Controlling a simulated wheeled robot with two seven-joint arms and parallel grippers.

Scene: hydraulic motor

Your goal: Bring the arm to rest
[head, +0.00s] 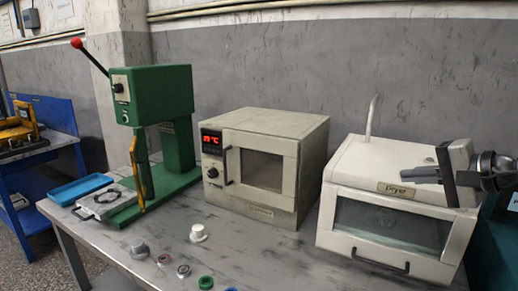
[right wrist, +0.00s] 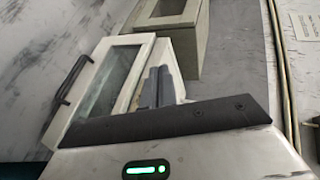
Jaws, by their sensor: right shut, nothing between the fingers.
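My right gripper (head: 414,174) comes in from the right edge in the head view. It is shut and empty, its grey fingers pointing left in front of or above the cream dryer (head: 395,222). In the right wrist view the shut fingers (right wrist: 155,88) show beyond the dark palm bar, with the dryer (right wrist: 98,85) beneath or beside them. I cannot tell whether the fingers touch the dryer. My left gripper is in neither view.
A beige oven (head: 263,170) with a red display stands mid-table, left of the dryer. A green press (head: 160,95) with a red-knobbed lever stands further left. Several small parts, including a white one (head: 198,233), lie along the front. A blue tray (head: 80,189) is at left.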

